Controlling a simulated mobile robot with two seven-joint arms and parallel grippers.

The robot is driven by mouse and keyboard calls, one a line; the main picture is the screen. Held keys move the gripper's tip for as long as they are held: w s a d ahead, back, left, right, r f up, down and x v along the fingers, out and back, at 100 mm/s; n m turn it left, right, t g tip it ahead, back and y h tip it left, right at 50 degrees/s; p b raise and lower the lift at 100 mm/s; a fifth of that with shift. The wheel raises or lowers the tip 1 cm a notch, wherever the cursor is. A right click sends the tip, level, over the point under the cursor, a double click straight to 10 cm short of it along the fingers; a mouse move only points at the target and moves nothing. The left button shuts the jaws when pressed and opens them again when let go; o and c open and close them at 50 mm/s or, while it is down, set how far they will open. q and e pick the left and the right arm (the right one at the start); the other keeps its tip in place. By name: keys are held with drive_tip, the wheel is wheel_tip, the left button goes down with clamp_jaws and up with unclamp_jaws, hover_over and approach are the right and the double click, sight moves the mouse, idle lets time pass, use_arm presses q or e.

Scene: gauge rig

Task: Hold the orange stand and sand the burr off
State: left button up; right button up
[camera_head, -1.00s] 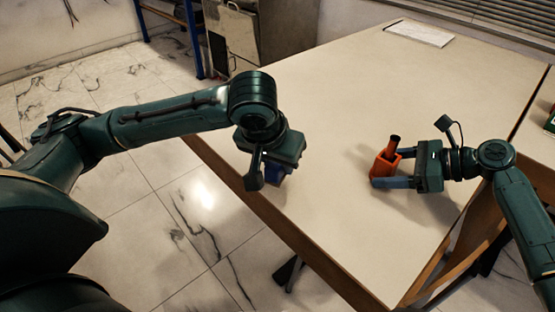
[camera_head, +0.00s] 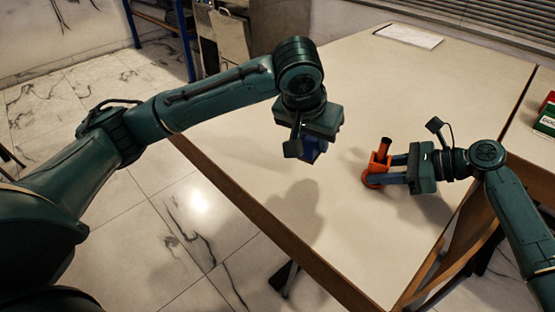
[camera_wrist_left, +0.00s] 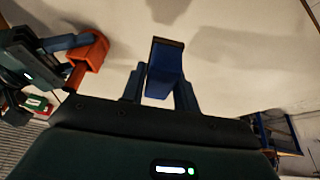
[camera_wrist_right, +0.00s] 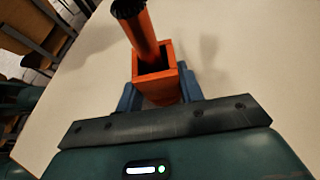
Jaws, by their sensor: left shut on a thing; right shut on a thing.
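The orange stand (camera_head: 377,166) is a square open-topped socket on the table. A slanted orange rod with a dark end (camera_head: 385,146) rises from it; the dark end also shows in the right wrist view (camera_wrist_right: 128,8). My right gripper (camera_head: 384,170) is shut on the stand, a finger at each side (camera_wrist_right: 158,85). My left gripper (camera_head: 311,150) is shut on a blue block with a brown face (camera_wrist_left: 165,72), above the table and left of the stand, apart from it. The stand also shows in the left wrist view (camera_wrist_left: 91,50). I cannot make out the burr.
The pale table (camera_head: 350,85) is mostly clear. A white sheet (camera_head: 410,37) lies at its far edge. A green and red box (camera_head: 546,118) is at the far right. The table's wooden front edge (camera_head: 270,228) runs below my left gripper.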

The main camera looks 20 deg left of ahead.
sight(386, 142)
use_arm(q)
drive_tip(key=w+d+r+m, duration=0.1)
drive_tip(key=d+r, duration=0.1)
drive_tip(key=d, duration=0.2)
drive_tip(key=w+d+r+m, duration=0.1)
drive_tip(key=w+d+r, duration=0.1)
drive_tip(key=d, duration=0.3)
drive_tip(key=w+d+r+m+h, duration=0.1)
drive_tip(key=w+d+r, duration=0.1)
drive_tip(key=d+r, duration=0.2)
drive_tip(key=shift+w+d+r, duration=0.2)
drive_tip(key=shift+w+r, duration=0.05)
drive_tip(key=shift+f, duration=1.85)
drive_tip(key=shift+f, duration=0.6)
drive_tip(key=shift+w, duration=0.15)
drive_tip(key=shift+w+d+f+g, duration=0.1)
drive_tip(key=shift+w+d+g, duration=0.2)
drive_tip(key=shift+w, duration=0.3)
drive_tip(key=shift+s+a+f, duration=0.1)
drive_tip(key=shift+s, duration=0.05)
drive_tip(key=shift+s+a+f, duration=0.1)
drive_tip(key=shift+s+a, duration=0.2)
drive_tip(key=shift+s, duration=0.45)
drive_tip(key=shift+s+a, duration=0.3)
drive_tip(key=shift+s, duration=0.4)
drive_tip(key=shift+w, duration=0.15)
